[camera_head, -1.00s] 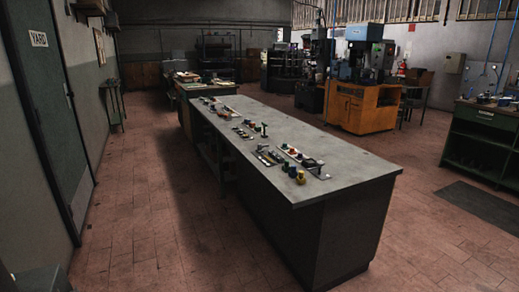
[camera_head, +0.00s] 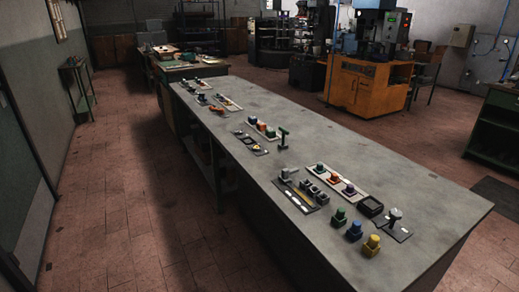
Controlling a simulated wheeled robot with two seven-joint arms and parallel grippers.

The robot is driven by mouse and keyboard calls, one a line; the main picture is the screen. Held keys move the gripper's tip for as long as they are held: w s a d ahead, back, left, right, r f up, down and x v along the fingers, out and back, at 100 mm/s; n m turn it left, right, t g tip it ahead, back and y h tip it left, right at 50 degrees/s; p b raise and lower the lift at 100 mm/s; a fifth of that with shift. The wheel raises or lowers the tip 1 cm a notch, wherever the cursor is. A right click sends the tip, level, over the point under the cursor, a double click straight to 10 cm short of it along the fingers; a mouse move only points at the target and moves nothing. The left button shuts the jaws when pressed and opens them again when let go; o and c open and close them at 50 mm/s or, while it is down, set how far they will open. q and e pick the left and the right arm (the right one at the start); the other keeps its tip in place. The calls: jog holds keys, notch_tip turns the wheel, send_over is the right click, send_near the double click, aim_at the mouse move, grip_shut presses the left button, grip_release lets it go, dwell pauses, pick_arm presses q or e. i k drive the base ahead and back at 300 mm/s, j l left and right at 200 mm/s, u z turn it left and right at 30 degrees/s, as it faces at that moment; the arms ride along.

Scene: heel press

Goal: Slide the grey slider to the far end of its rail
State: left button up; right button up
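A dark plate (camera_head: 310,205) lies on the long grey bench, with a light strip (camera_head: 298,197) running along it. A small grey block (camera_head: 289,174) sits at the strip's far left end and looks like the grey slider on its rail, but it is too small to be sure. A similar dark plate (camera_head: 251,144) with small parts lies farther along the bench. Neither of my grippers is in view, and nothing touches these parts.
The long bench (camera_head: 420,205) also holds green (camera_head: 338,219), blue (camera_head: 354,231) and yellow (camera_head: 371,245) knobbed blocks, a black open box (camera_head: 370,206) and a lever on a plate (camera_head: 395,221). Open tiled floor (camera_head: 120,225) lies left of the bench. An orange machine (camera_head: 367,85) stands behind.

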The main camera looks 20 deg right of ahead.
aim_at(284, 177)
jog(key=i+z, duration=0.2)
jog(key=i, duration=0.25)
jog(key=i+j+z, duration=0.25)
jog(key=i, duration=0.2)
jog(key=i+j+z, duration=0.2)
jog(key=i, duration=0.25)
jog(key=i+l, duration=0.05)
jog(key=l, duration=0.05)
